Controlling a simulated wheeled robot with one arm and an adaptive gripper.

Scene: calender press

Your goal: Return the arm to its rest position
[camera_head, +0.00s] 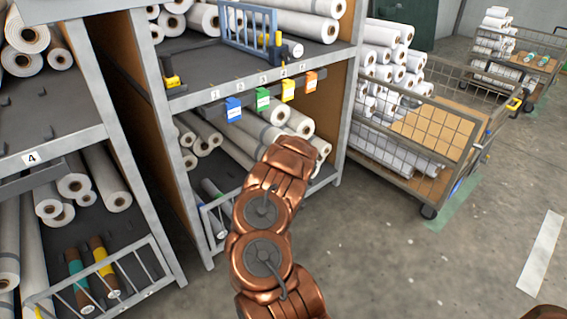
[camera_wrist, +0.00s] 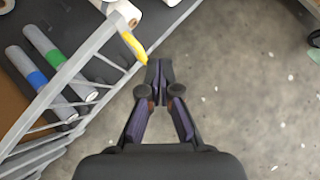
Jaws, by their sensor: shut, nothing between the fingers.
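My copper-coloured arm (camera_head: 265,220) rises from the bottom middle of the head view and bends away toward the shelf rack. The gripper at its end is hidden behind the arm in that view. In the wrist view my gripper (camera_wrist: 161,92) points away from the camera, with its dark fingers together and nothing between them. Its fingertips show against bare concrete floor, just right of a yellow piece (camera_wrist: 134,46) and a grey wire gate (camera_wrist: 75,75). I cannot tell whether the fingers touch anything there.
The shelf rack (camera_head: 265,92) holds white rolls and carries blue, green, yellow and orange tags. A wire cart (camera_head: 420,125) of rolls stands at right, with another cart (camera_head: 515,55) behind it. Rolls with blue (camera_wrist: 40,82) and green bands lie behind the gate. Floor (camera_head: 420,265) at right is clear.

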